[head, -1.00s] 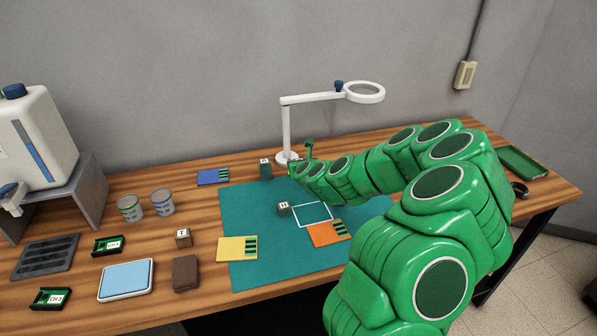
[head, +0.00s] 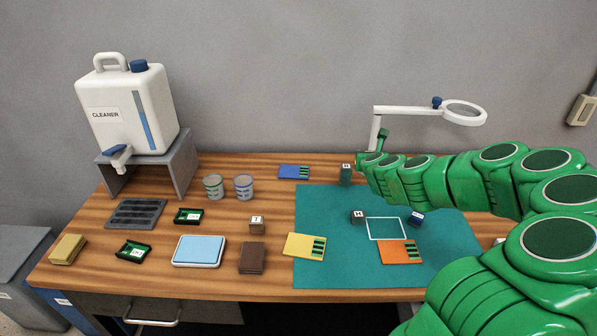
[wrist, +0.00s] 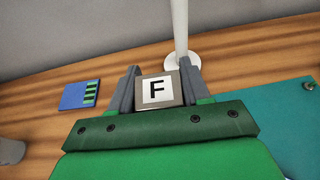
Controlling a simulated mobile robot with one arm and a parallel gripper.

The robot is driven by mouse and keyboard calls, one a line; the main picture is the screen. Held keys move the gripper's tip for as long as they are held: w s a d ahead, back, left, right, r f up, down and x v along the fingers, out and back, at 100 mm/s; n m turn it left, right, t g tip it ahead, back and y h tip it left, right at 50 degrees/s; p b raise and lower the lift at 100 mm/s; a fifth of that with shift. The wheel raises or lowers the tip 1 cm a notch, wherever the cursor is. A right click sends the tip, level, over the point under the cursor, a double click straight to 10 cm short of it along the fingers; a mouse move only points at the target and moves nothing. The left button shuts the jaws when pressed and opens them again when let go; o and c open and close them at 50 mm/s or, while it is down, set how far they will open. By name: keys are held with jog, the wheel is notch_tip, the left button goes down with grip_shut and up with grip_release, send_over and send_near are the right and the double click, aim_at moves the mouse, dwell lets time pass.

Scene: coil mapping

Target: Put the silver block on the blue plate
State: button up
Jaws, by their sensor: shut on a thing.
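My gripper (wrist: 158,80) is shut on a small grey, silver-looking block (wrist: 157,91). Its white label with a black F faces the wrist camera, and a grey finger lies on each side. In the head view the block (head: 346,167) shows small at the end of my gripper (head: 346,172), near the back edge of the teal mat. The blue plate (head: 294,172) lies flat on the wood to the left, with dark slots marked in green at its right end. It also shows left of my gripper in the wrist view (wrist: 78,95). Nothing lies on it.
A white magnifier lamp (head: 410,109) stands close behind my gripper. Two cups (head: 228,187) stand left of the blue plate. The teal mat (head: 455,252) bears yellow (head: 303,246) and orange (head: 399,252) plates, an H block (head: 357,216) and a dark blue block (head: 416,218).

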jog(key=a+r+y, duration=0.1)
jog(key=a+r, duration=0.2)
jog(key=a, duration=1.8)
send_over(294, 168)
jog(key=s, duration=0.2)
jog(key=shift+n, duration=0.3)
notch_tip(294, 168, down, 9)
jog(key=shift+w+d+r, duration=0.1)
jog(key=shift+w+r, duration=0.05)
jog(key=shift+w+f, duration=0.5)
jog(key=shift+w, duration=0.05)
jog(key=shift+w+f, duration=0.25)
jog(key=shift+f, duration=1.65)
jog(key=shift+f, duration=0.1)
